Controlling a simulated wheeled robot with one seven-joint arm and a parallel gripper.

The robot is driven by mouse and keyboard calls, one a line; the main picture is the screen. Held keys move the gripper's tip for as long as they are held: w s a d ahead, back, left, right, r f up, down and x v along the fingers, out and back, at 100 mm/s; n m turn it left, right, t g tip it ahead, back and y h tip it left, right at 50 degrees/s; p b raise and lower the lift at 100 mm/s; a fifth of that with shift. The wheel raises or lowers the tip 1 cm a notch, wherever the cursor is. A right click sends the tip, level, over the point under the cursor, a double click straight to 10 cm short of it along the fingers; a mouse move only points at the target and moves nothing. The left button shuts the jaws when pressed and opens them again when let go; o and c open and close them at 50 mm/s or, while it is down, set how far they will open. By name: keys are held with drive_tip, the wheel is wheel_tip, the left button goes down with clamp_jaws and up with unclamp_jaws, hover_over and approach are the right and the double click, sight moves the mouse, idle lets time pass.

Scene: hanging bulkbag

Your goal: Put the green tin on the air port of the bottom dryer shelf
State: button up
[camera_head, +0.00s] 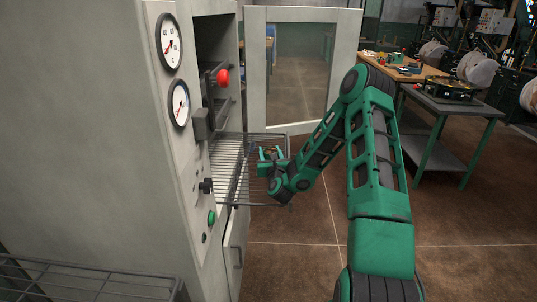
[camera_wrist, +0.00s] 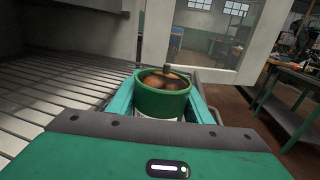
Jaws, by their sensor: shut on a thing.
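The green tin (camera_wrist: 160,103) is between the fingers of my gripper (camera_wrist: 163,98) in the wrist view. It is upright and open-topped, with brown rounded contents and a pale label low on its side. My gripper is shut on it. In the head view my gripper (camera_head: 270,155) is at the outer part of a wire dryer shelf (camera_head: 228,165) that sticks out of the dryer. The shelf bars (camera_wrist: 50,88) lie left of the tin in the wrist view. I cannot tell whether the tin touches the shelf. I cannot make out the air port.
A wire rack (camera_head: 80,285) is at lower left. Workbenches (camera_head: 450,107) stand at right, with open floor before them.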

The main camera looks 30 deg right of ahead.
drive_tip(key=o, duration=1.1)
drive_tip(key=v, duration=1.2)
